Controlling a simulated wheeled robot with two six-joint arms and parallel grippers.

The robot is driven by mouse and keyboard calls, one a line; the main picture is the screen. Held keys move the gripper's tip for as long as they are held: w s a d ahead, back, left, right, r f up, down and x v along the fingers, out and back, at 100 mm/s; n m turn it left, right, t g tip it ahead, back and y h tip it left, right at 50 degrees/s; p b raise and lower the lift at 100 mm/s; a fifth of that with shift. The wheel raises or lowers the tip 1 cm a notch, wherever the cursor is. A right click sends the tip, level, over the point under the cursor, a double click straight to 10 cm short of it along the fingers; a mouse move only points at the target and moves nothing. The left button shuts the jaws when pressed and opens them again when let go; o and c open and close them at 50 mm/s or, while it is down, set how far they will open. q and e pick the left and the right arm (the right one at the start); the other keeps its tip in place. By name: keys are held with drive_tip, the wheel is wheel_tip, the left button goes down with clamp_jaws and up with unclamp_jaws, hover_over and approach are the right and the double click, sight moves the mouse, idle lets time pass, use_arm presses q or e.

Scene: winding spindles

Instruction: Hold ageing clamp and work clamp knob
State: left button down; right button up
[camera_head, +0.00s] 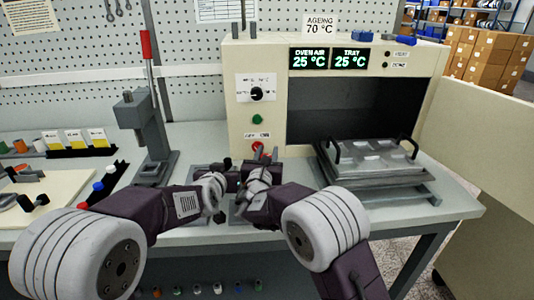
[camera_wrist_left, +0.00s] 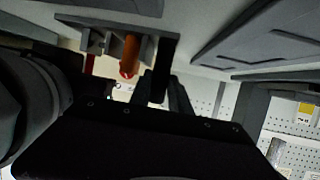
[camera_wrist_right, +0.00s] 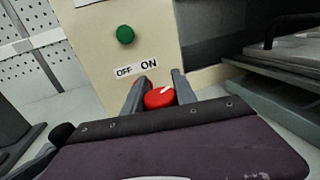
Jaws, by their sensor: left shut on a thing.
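My left gripper (camera_head: 218,184) is low in front of the oven. In the left wrist view its dark fingers (camera_wrist_left: 162,85) are shut on a dark part by a grey clamp-like piece (camera_wrist_left: 118,38), with an orange rod (camera_wrist_left: 130,55) beside them. I take this piece for the ageing clamp; my grippers hide most of it in the head view. My right gripper (camera_head: 262,172) is close beside the left one. In the right wrist view its open fingers stand either side of a red knob (camera_wrist_right: 160,97) with a white mark. Contact with the knob is unclear.
A press with a red lever (camera_head: 148,110) stands left. Some table is clear at right.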

drive_tip(key=o, duration=0.4)
drive_tip(key=shift+o, duration=0.2)
wheel_tip(320, 180, up, 10)
drive_tip(key=shift+c, duration=0.2)
